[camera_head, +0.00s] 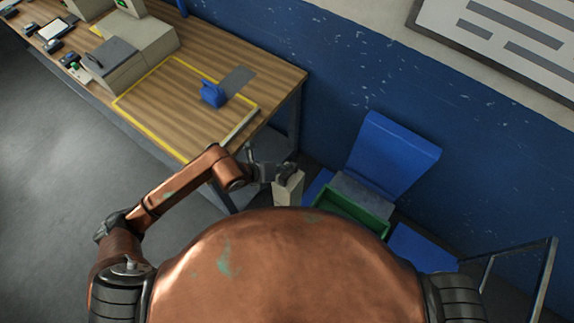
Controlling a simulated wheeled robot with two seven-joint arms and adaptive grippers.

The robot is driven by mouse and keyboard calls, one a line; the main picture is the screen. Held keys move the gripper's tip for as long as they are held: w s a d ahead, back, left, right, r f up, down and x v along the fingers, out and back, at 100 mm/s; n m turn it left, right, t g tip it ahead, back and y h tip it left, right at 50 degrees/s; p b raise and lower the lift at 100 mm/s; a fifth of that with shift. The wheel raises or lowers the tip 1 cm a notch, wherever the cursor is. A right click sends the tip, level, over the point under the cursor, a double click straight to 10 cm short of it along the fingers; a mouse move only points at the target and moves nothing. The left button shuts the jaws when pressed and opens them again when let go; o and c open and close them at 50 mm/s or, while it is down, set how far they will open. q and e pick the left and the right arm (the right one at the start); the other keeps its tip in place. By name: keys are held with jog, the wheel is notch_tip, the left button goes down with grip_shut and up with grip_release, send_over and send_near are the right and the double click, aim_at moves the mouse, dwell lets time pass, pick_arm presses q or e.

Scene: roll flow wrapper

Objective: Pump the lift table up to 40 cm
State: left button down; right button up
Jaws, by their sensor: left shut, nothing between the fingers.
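A dark tubular metal frame (548,262) stands at the right edge, beside a flat blue surface (425,248). These may be the handle and top of the lift table, but my own body hides most of that area and I cannot be sure. No pump pedal shows, and the height of the top cannot be read. My left gripper (279,172) is shut and empty, beyond the right front corner of the wooden bench, close to a pale upright box-like thing (288,190). I cannot tell if they touch. My right gripper is out of view.
The wooden bench (185,105) at upper left bears a blue object (212,94), a grey plate and a beige machine (140,45). A green crate (352,214) and a raised blue panel (395,150) stand near the blue wall. Grey floor at left is clear.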

pick_arm(q)
jog(key=shift+f, duration=0.4)
jog(key=shift+r, duration=0.1)
dwell(0.3)
jog(key=shift+r+p, duration=1.9)
jog(key=shift+r, duration=0.85)
notch_tip(320, 180, up, 5)
jog(key=p, duration=0.3)
